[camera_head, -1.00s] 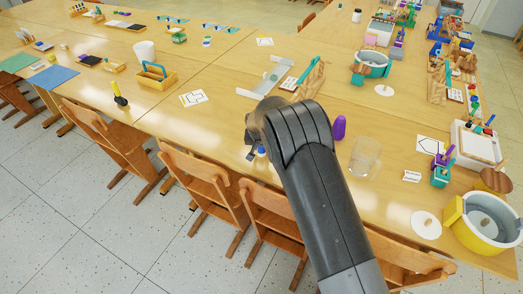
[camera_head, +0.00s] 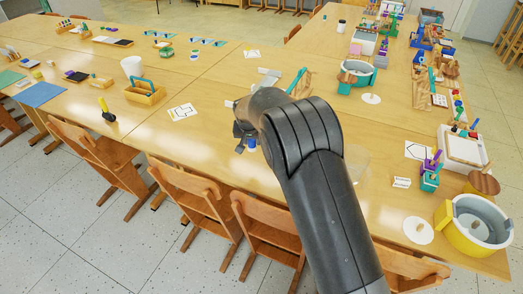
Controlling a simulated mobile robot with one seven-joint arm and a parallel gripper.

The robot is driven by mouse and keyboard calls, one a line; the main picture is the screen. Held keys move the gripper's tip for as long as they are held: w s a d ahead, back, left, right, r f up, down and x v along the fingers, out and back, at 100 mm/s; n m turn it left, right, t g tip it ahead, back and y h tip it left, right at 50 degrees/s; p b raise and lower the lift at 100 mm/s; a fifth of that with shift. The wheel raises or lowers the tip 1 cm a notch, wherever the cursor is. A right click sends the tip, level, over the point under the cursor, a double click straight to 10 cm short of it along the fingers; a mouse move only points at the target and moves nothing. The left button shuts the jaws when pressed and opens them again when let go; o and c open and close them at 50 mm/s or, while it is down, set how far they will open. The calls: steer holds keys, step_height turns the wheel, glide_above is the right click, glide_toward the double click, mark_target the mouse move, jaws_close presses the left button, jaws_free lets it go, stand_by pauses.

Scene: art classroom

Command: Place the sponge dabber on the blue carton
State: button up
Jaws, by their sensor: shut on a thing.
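My gripper (camera_head: 244,139) is above the near side of the long wooden table, left of my forearm, mostly seen from behind. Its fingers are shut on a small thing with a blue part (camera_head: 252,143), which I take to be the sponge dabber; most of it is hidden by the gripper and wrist. I cannot pick out the blue carton with certainty; my arm covers part of the table.
A drawn card (camera_head: 183,112) and a yellow caddy with a blue handle (camera_head: 145,93) lie to the left. A clear jar (camera_head: 357,162) is partly behind my arm. A yellow pot (camera_head: 474,224) stands at the right. Chairs (camera_head: 187,190) line the near edge.

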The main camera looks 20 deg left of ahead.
steer(key=w+d+r+m, duration=0.1)
steer(key=d+r, duration=0.4)
steer(key=d, duration=0.5)
steer(key=w+d+r+m+h, duration=0.1)
steer(key=d+r, duration=0.3)
steer(key=d, duration=0.5)
steer(key=w+d+r+m, duration=0.1)
steer(key=d+r, duration=0.4)
steer(key=d, duration=0.5)
steer(key=a+f, duration=0.2)
steer(key=a, duration=0.1)
steer(key=a+f, duration=0.2)
steer(key=a, duration=0.2)
steer(key=w+a+f, duration=0.1)
steer(key=a+f, duration=0.2)
steer(key=a, duration=0.1)
steer(key=shift+a, duration=0.15)
steer(key=shift+f, duration=2.1)
steer(key=shift+f, duration=0.1)
steer(key=o, duration=0.9)
steer(key=shift+o, duration=0.2)
